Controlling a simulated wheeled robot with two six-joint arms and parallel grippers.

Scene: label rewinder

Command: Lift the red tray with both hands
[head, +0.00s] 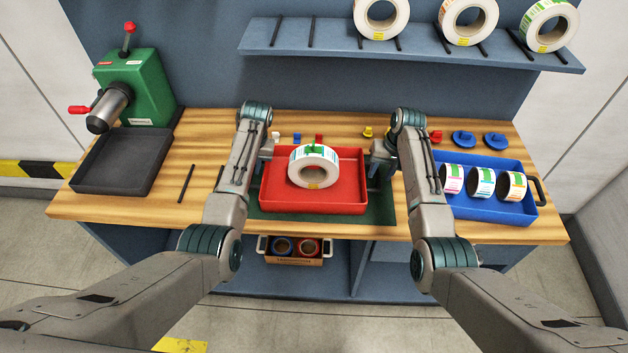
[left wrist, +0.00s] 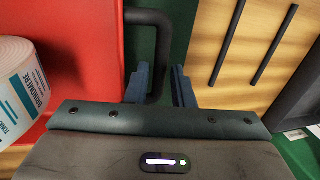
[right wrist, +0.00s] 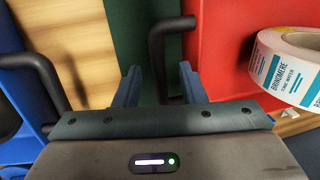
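The red tray (head: 335,208) stands on a dark green mat (head: 385,213) at the middle of the bench, with a white label roll (head: 314,167) lying in it. It has a black handle at each end. In the left wrist view, the left handle (left wrist: 160,40) passes between the fingers of my left gripper (left wrist: 160,85); whether they press on it is unclear. In the right wrist view, the right handle (right wrist: 156,50) lies between the fingers of my right gripper (right wrist: 160,85), which are spread with a gap showing. In the head view, my arms partly hide both handles.
A blue tray (head: 490,212) with label rolls sits close right of my right arm. A dark tray (head: 115,165) and green machine (head: 146,90) stand at left. Small coloured parts line the back. A shelf (head: 420,57) with large rolls hangs above.

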